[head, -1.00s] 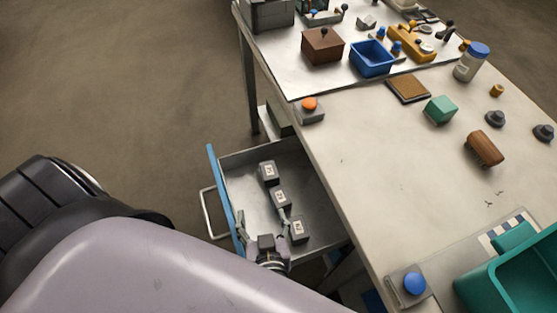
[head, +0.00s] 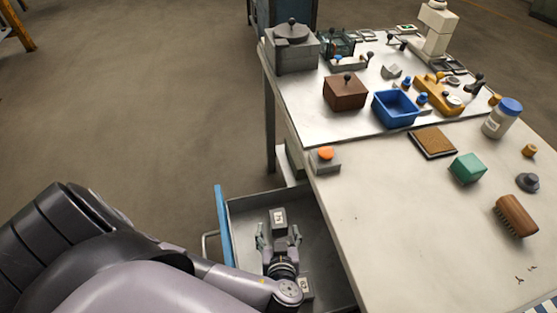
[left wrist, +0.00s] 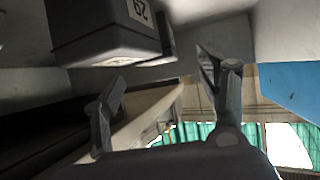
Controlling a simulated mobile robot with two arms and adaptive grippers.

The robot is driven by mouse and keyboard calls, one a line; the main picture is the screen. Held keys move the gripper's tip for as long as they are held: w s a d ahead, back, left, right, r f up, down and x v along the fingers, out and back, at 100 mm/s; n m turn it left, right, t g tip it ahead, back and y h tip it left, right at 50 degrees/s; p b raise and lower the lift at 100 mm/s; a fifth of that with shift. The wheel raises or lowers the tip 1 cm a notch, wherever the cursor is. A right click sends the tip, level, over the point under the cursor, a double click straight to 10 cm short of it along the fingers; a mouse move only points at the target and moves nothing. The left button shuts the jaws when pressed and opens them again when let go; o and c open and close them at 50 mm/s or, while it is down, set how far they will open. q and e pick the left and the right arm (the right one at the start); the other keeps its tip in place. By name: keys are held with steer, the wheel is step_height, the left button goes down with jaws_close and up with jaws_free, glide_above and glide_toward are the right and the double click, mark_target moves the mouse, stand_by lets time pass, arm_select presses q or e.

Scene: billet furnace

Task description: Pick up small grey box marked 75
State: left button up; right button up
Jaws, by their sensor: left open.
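My left gripper (head: 279,234) is open and empty inside the pulled-out metal drawer (head: 322,250). A small grey box (head: 279,217) with a pale label lies just beyond its fingertips in the head view. Another small grey box (head: 305,287) lies in the drawer beside my wrist, partly hidden. In the left wrist view a dark grey box (left wrist: 100,35) hangs in the upper left of the picture, outside the open fingers (left wrist: 160,90). Its label is turned and looks like 29 or 62. Part of a second box shows behind it. I cannot read 75 on any label.
The drawer has a blue front (head: 224,225) on the left. The table (head: 390,215) stands to its right. An orange button (head: 325,154) sits at the table's edge above the drawer. A brown box (head: 345,93) and blue bin (head: 397,108) stand farther back.

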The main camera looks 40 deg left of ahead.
mark_target(279, 221)
arm_select(q)
steer(key=shift+w+a+f, duration=0.1)
steer(key=shift+w+a, duration=0.05)
steer(key=shift+w, duration=0.1)
steer(key=p+x, duration=0.1)
steer(key=x, duration=0.3)
steer(key=shift+w, duration=0.35)
steer(key=shift+w+a+f, duration=0.1)
steer(key=shift+f, duration=0.05)
arm_select(e)
steer(key=shift+s+d+r, duration=0.15)
steer(key=shift+s+r, duration=0.3)
steer(key=shift+r, duration=0.05)
arm_select(q)
steer(key=shift+c, duration=0.3)
steer(key=c, duration=1.4)
arm_select(e)
steer(key=shift+w, duration=0.2)
